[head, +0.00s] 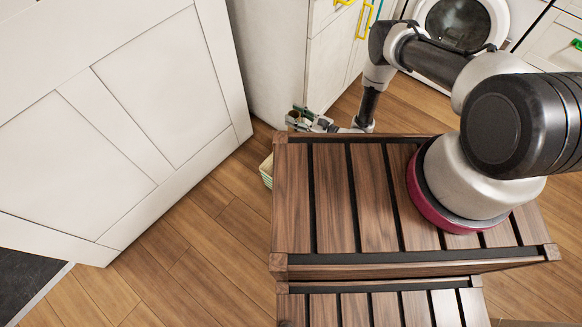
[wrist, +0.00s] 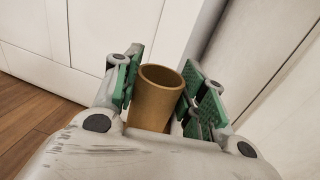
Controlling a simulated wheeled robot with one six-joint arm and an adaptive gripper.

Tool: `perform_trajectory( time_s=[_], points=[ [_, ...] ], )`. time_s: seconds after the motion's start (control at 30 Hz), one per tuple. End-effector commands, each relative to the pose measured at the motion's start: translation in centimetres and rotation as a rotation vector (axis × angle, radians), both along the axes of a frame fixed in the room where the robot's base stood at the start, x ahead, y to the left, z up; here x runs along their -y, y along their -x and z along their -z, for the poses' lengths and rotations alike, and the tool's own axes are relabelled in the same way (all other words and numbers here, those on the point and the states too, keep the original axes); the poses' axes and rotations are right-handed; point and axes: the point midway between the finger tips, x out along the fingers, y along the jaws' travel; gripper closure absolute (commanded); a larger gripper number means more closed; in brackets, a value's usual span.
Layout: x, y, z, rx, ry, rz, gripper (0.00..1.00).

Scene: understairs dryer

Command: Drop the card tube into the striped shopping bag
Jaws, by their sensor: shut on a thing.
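The card tube (wrist: 152,103) is a brown, open-topped cylinder in the wrist view. My gripper (wrist: 158,88) is shut on it, with green pads on either side of the tube. In the head view my gripper (head: 308,119) is beyond the far left corner of my slatted wooden deck; the tube cannot be made out there. A small cream and green striped thing (head: 267,178), which looks like the shopping bag, shows at the deck's left edge. Most of it is hidden behind the deck. The gripper is above and to the right of it in the picture. The bag is not in the wrist view.
A white panelled door or wall (head: 160,90) stands on the left. White cabinets (head: 275,60) with yellow handles rise just behind the gripper. A front-loading dryer (head: 460,20) is at the back. Wooden floor (head: 190,240) is clear between the panel and my deck.

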Motion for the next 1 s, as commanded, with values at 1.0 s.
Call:
perform_trajectory(
  time_s=[1.0],
  points=[
    [0.1,-0.2,5.3,-0.004,0.003,0.001,0.33]
  ],
)
